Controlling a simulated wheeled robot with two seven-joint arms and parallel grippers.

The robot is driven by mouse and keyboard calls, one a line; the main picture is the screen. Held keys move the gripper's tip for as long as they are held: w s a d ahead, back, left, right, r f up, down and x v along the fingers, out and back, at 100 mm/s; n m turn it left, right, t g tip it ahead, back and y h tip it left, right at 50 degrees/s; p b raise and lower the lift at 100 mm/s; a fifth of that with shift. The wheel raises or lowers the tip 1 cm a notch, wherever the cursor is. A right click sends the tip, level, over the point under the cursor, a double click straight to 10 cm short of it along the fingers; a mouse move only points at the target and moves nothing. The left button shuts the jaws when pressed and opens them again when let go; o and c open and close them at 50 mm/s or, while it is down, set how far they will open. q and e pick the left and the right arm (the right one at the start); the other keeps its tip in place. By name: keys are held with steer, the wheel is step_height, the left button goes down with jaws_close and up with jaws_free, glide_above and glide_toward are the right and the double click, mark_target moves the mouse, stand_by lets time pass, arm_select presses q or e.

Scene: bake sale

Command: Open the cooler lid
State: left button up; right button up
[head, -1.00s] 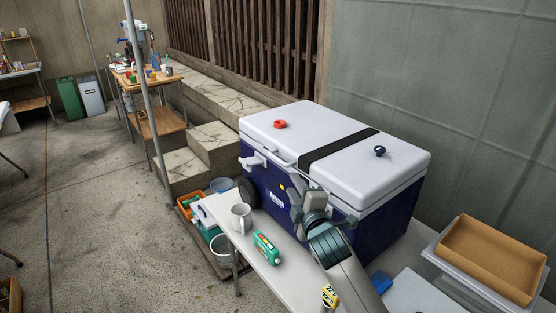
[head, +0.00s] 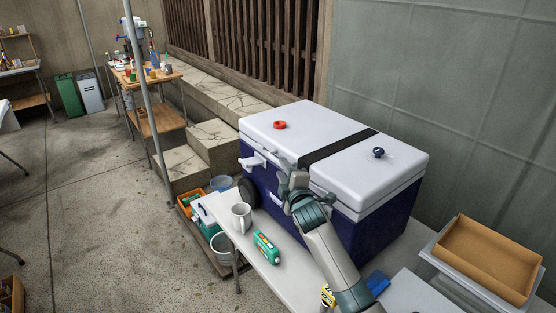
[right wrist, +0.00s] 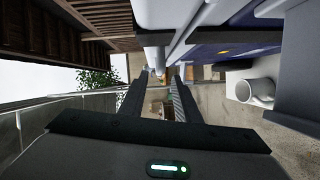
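The cooler (head: 372,226) is a big dark blue box with a white lid (head: 335,143) that lies shut on it. A black strap (head: 338,149) crosses the lid. My right gripper (head: 284,172) is at the cooler's front, by the lid's front edge. In the right wrist view my gripper's two dark fingers (right wrist: 157,90) are apart with nothing held between them. A white bar-like part of the cooler (right wrist: 155,57) shows just beyond the fingertips; I cannot tell whether they touch it. My left gripper is not in view.
A red ring (head: 280,125) and a small dark blue object (head: 379,152) sit on the lid. A brown tray (head: 490,260) is at the right.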

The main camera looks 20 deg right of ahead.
steer(key=shift+w+d+f+p, duration=0.15)
steer(key=shift+w+p, duration=0.1)
steer(key=shift+w, duration=1.4)
steer(key=shift+w+a+f+p, duration=0.1)
steer(key=shift+w+p, duration=0.15)
steer(key=shift+w, duration=1.35)
steer(key=shift+c, duration=0.6)
jaws_close()
